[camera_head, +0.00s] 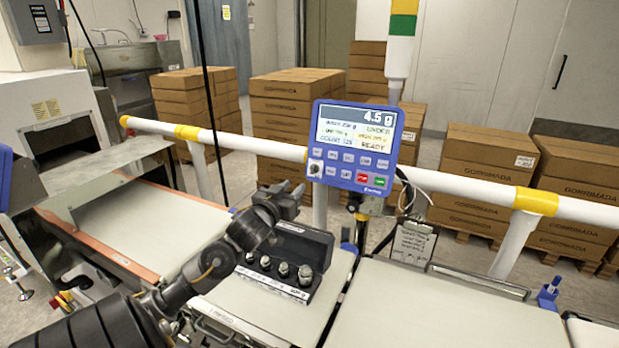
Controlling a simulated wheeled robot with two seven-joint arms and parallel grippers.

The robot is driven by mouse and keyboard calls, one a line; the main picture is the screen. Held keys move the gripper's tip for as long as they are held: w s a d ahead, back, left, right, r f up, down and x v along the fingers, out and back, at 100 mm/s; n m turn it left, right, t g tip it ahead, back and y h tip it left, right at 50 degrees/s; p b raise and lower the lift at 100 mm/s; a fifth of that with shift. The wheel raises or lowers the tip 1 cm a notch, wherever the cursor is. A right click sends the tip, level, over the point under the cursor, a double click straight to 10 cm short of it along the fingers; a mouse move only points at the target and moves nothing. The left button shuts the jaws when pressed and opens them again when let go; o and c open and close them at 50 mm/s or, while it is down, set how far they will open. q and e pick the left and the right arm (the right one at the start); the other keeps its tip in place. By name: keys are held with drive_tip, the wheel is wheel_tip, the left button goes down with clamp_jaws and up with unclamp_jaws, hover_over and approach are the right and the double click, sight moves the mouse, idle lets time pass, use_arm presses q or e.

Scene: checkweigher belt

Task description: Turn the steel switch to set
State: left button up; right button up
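The steel switch (314,168) is a small round knob on a white patch at the lower left of the blue control panel (355,147). The panel's screen reads 4.5 g, UNDER and READY. The switch's exact pointing direction is too small to read. My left gripper (290,194) is below and left of the switch, apart from it, above the black weight case. Its dark fingers look spread with nothing between them. My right gripper is not in view.
An open black case (318,247) with several steel weights stands on the weighing belt, just under my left gripper. A white and yellow rail (455,188) runs behind the belts. A black cable (207,90) hangs left of the panel. Stacked cartons (296,100) stand behind.

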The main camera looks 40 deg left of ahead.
sight(311, 170)
use_arm(q)
drive_tip(key=p+x, duration=0.2)
drive_tip(key=x, duration=0.7)
drive_tip(key=shift+w+r, duration=0.1)
drive_tip(key=shift+w, duration=0.2)
drive_tip(key=shift+w+a, duration=0.25)
drive_tip(key=shift+w, duration=0.35)
drive_tip(key=shift+c, duration=0.4)
clamp_jaws()
